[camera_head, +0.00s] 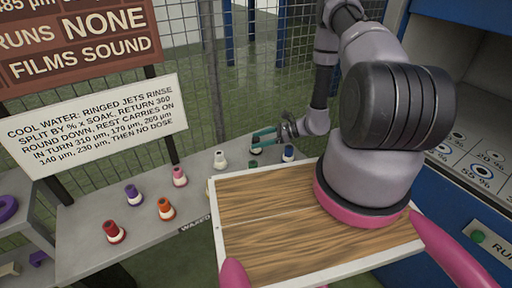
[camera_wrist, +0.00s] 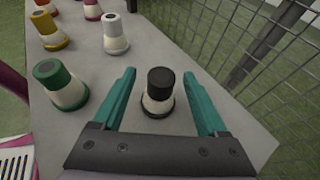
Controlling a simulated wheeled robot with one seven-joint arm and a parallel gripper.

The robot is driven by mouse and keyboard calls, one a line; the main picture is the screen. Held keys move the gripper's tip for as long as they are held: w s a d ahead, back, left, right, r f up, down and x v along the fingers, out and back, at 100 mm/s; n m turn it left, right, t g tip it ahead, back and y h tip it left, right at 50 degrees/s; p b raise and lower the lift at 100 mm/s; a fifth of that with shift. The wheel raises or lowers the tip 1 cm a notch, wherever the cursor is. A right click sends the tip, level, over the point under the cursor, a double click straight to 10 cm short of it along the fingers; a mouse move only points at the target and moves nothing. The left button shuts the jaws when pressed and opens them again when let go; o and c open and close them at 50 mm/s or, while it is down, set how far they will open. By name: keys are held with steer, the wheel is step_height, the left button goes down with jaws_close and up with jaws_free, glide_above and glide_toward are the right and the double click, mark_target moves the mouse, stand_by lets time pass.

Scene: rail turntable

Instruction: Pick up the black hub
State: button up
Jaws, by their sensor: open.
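The black hub (camera_wrist: 160,84) has a black top on a pale cone and a dark base ring. It stands upright on the grey table between the two teal fingers of my gripper (camera_wrist: 158,74). The fingers are open, with a gap on each side of the hub and no contact visible. In the head view my gripper (camera_head: 263,138) is at the back of the table, over the black hub (camera_head: 256,150), which is partly covered by the fingers.
A white hub (camera_wrist: 116,36), green hub (camera_wrist: 66,88) and yellow hub (camera_wrist: 48,30) stand nearby. A blue hub (camera_head: 288,153) stands right of the black one. A wire fence (camera_head: 265,80) runs behind the table. My wooden tray (camera_head: 265,215) is in front.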

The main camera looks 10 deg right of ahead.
steer(key=x, duration=0.4)
steer(key=shift+w+a+f, duration=0.1)
steer(key=shift+f, duration=0.15)
jaws_close()
steer(key=shift+r, duration=0.1)
